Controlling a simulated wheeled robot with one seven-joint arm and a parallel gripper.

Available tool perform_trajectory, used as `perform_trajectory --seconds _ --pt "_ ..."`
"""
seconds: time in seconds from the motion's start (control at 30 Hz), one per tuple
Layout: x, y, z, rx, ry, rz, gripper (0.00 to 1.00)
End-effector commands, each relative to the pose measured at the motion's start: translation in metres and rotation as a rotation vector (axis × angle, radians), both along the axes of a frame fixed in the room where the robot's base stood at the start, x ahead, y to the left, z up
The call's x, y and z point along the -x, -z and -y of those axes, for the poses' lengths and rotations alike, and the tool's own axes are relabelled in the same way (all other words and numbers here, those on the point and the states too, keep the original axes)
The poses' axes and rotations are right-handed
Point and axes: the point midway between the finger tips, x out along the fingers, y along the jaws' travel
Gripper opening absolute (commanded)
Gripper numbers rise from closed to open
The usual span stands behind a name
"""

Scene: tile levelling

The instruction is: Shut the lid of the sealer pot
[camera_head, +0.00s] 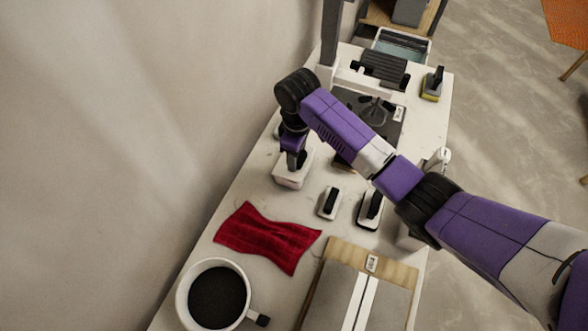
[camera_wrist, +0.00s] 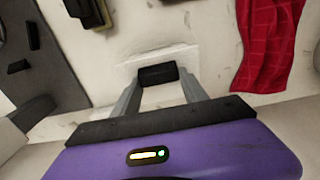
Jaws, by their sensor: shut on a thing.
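My gripper (camera_head: 296,160) points down over a small white box-shaped thing (camera_head: 292,178) near the wall side of the bench. In the wrist view, my gripper (camera_wrist: 160,82) is shut on a black block-shaped handle (camera_wrist: 158,75) on top of this white box (camera_wrist: 148,62). The box may be the sealer pot, but I cannot tell for sure. My fingers and wrist hide part of its top, so I cannot tell whether a lid on it is open or shut. A round white pot (camera_head: 183,304) with dark contents and a black-tipped handle stands at the bottom left.
A red cloth (camera_head: 266,237) lies in front of the box. Two black-handled tools (camera_head: 330,202) (camera_head: 370,209) lie to the right. Boards with grey tiles (camera_head: 340,300) fill the front. A dark machine (camera_head: 385,68) and a yellow sponge tool (camera_head: 432,85) stand at the back.

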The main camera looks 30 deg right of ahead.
Motion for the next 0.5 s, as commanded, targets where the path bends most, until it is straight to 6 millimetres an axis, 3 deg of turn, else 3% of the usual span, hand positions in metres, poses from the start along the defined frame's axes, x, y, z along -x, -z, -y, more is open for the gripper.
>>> perform_trajectory --seconds 0.5 --pt "0.01 0.015 0.007 0.001 0.002 -0.007 0.31"
